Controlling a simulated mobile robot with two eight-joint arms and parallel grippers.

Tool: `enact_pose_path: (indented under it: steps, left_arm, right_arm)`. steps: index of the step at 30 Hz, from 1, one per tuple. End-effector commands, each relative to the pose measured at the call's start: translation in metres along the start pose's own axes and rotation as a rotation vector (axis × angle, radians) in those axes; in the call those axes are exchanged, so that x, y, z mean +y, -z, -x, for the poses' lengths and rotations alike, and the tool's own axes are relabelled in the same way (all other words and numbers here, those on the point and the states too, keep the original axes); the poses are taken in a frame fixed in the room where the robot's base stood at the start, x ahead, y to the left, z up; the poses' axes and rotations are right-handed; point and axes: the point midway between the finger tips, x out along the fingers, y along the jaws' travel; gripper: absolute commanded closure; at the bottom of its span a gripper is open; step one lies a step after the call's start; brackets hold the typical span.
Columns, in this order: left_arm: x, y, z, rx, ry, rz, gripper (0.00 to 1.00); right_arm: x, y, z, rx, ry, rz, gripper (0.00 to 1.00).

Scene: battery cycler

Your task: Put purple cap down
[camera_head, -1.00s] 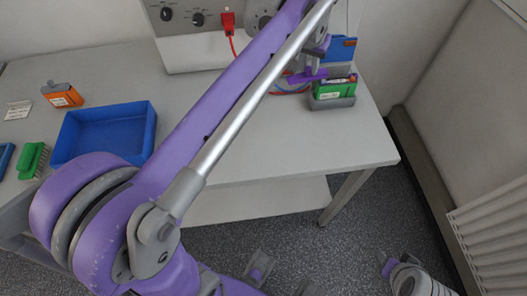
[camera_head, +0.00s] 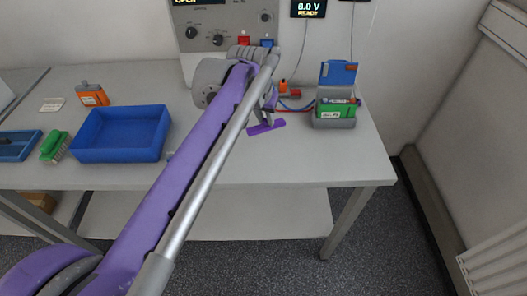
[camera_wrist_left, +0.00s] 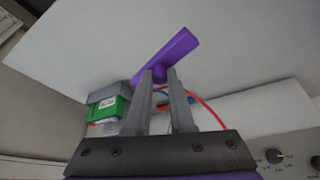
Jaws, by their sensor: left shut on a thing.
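My left gripper (camera_head: 268,111) is shut on the purple cap (camera_head: 266,127). The cap is a bar-like piece, held at the fingertips on the right half of the bench, left of the grey battery holder. In the left wrist view the cap (camera_wrist_left: 167,58) sits tilted across the tips of the gripper (camera_wrist_left: 160,78). I cannot tell whether the cap touches the bench. My right gripper is not in view.
The grey holder (camera_head: 334,123) carries a green battery (camera_head: 336,110) and a raised blue part (camera_head: 338,74). Red and blue leads lie between it and the cycler (camera_head: 222,40).

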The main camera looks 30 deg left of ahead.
Motion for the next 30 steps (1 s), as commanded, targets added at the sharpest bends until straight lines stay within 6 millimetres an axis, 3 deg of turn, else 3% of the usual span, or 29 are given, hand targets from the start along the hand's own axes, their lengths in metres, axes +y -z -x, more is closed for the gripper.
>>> enact_pose_path:
  steps: [6, 14, 18, 30]
  left_arm:
    - [0.000, -0.016, -0.038, 0.000, 0.000, 0.000, 1.00]
    - [0.000, -0.024, -0.059, 0.000, 0.000, 0.000, 1.00]
    - [0.000, -0.033, -0.078, -0.001, 0.000, 0.000, 1.00]
    - [0.000, -0.036, -0.086, 0.000, 0.000, 0.000, 1.00]
  right_arm:
    - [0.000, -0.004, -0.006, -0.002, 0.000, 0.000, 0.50]
    - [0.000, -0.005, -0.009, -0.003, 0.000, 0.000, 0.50]
    - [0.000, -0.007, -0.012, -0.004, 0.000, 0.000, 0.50]
    - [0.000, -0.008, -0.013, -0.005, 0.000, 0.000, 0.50]
